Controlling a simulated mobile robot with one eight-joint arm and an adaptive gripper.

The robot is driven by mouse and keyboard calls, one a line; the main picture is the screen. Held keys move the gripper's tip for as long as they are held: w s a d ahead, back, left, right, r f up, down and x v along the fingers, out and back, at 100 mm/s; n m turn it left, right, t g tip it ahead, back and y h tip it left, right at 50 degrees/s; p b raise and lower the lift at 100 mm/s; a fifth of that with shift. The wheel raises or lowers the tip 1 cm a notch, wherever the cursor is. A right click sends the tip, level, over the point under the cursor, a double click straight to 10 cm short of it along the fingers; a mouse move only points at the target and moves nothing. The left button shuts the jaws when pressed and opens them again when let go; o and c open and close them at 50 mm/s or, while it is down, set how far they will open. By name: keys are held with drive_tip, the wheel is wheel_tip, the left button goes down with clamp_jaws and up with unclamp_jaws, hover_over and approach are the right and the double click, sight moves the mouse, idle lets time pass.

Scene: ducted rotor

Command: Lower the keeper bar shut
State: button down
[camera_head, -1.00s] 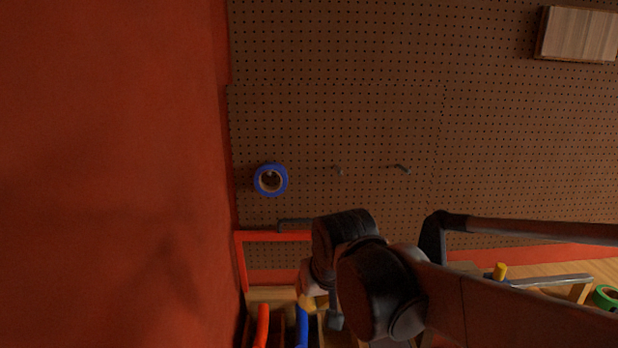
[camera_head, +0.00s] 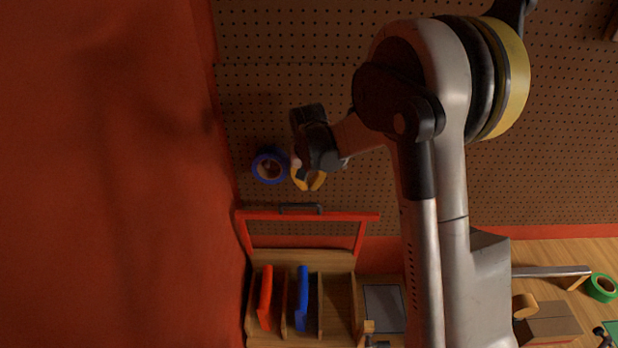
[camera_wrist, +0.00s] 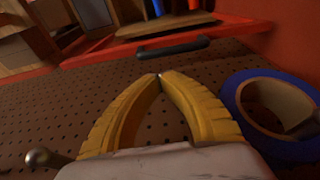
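The keeper bar (camera_head: 345,216) is a red frame with a dark handle (camera_head: 301,208) on its top rail. It stands raised behind a wooden rack (camera_head: 331,262). In the wrist view, the red rail (camera_wrist: 119,48) and dark handle (camera_wrist: 173,46) lie beyond the fingertips. My gripper (camera_head: 311,188) is above the handle in the head view, in front of the pegboard, and is apart from the bar. In the wrist view, the yellow fingers of my gripper (camera_wrist: 160,77) meet at their tips with nothing between them.
Blue tape (camera_head: 270,167) hangs on the pegboard (camera_head: 560,150) close beside my gripper. A red-handled tool (camera_head: 265,295) and a blue-handled tool (camera_head: 302,295) stand in the rack. A red wall (camera_head: 110,180) borders the left. Green tape (camera_head: 601,288) and a cardboard box (camera_head: 552,325) are at lower right.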

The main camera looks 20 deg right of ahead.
drive_tip(key=x, duration=0.6)
drive_tip(key=shift+w+f, duration=0.2)
drive_tip(key=shift+f, duration=0.15)
